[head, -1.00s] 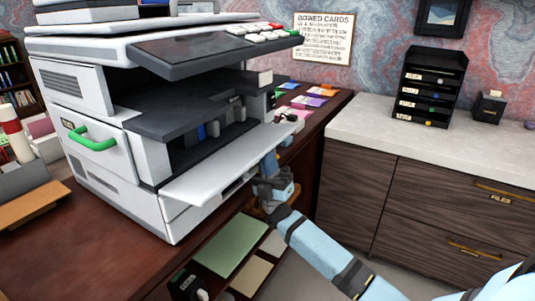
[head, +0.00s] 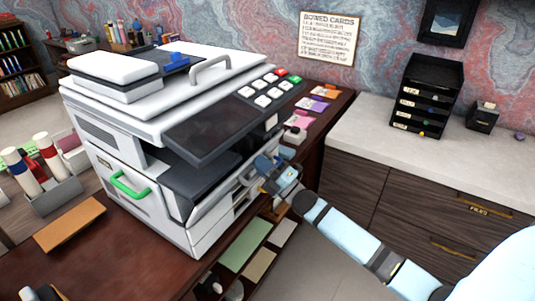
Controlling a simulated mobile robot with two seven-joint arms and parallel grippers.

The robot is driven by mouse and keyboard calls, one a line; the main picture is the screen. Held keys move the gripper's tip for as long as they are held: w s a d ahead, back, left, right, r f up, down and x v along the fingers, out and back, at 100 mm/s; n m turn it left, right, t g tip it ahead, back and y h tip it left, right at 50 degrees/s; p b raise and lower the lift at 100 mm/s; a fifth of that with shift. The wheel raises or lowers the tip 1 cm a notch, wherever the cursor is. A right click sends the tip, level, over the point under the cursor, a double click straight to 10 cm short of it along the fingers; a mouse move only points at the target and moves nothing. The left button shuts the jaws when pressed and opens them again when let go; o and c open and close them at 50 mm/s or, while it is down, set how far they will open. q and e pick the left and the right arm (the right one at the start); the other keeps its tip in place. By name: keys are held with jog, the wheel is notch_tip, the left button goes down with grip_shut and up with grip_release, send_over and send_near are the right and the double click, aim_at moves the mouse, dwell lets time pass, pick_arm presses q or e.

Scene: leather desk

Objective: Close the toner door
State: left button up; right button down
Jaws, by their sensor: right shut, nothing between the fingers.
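The white copier (head: 165,105) stands on the brown leather desk. Its toner door is the white panel (head: 212,208) low on its right-facing side. The door is tilted steeply up, with a dark gap still showing above and behind it. My right gripper (head: 268,168) is shut and empty at the door's far end, on the outer side. It seems to touch the door or be very close to it; the exact contact is hidden. My left gripper is not clearly in view.
A green handle (head: 128,186) sticks out of the copier's left face. Coloured cards (head: 312,104) lie on the desk behind the copier. A shelf with green and beige sheets (head: 245,243) is below the desk edge. A pale counter (head: 400,135) stands at right.

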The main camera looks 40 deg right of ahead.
jog(key=w+r+g+p, duration=0.1)
jog(key=p, duration=0.1)
jog(key=w+a+r+g+h+p, duration=0.1)
jog(key=w+g+p, duration=0.1)
jog(key=p, duration=0.1)
jog(key=shift+r, duration=0.4)
jog(key=shift+w+a+g+h+p, duration=0.3)
jog(key=shift+w+g+p, duration=0.2)
jog(key=shift+p, duration=0.2)
jog(key=shift+w+a+r+p, duration=0.1)
jog(key=shift+w+a+p, duration=0.15)
jog(key=shift+w+p, duration=0.25)
jog(key=shift+d, duration=0.1)
